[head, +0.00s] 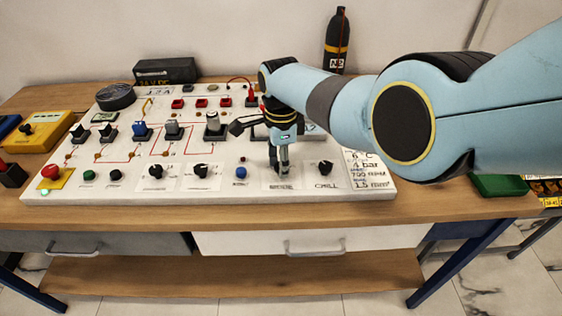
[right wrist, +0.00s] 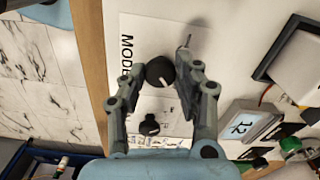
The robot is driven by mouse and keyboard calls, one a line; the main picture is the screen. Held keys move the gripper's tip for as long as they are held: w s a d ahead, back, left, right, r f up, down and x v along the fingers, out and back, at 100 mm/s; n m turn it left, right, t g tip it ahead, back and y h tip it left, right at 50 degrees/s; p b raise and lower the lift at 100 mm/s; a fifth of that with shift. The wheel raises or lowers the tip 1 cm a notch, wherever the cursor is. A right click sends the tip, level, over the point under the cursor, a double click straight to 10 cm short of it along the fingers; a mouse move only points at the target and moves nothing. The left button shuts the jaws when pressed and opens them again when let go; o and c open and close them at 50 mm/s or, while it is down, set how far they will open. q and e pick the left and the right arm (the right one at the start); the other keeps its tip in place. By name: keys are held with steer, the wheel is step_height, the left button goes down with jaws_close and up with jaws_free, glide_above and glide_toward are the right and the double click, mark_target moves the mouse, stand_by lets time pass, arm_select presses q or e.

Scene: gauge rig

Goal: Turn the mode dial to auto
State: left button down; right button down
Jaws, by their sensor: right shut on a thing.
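The mode dial (right wrist: 159,72) is a round black knob with a white pointer line, on a white card lettered "MODE" in the right wrist view. Its pointer slants towards the lower right of that view. My right gripper (right wrist: 163,67) is shut on the dial, one finger on either side. In the head view my right gripper (head: 280,168) points down onto the front of the panel and mostly hides the dial. Where the auto mark lies cannot be read. My left gripper is not in view.
The white panel (head: 225,188) lies on a wooden bench. A second black dial (head: 326,168) stands just right of my right gripper, and a blue button (head: 241,172) to its left. Switches and leads fill the panel behind. A black bottle (head: 336,42) stands at the back.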

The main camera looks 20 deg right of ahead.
steer(key=c, duration=0.9)
jaws_free()
steer(key=shift+w, duration=0.1)
steer(key=shift+c, duration=0.2)
steer(key=shift+r, duration=0.15)
step_height(320, 180, up, 12)
steer(key=shift+f, duration=0.2)
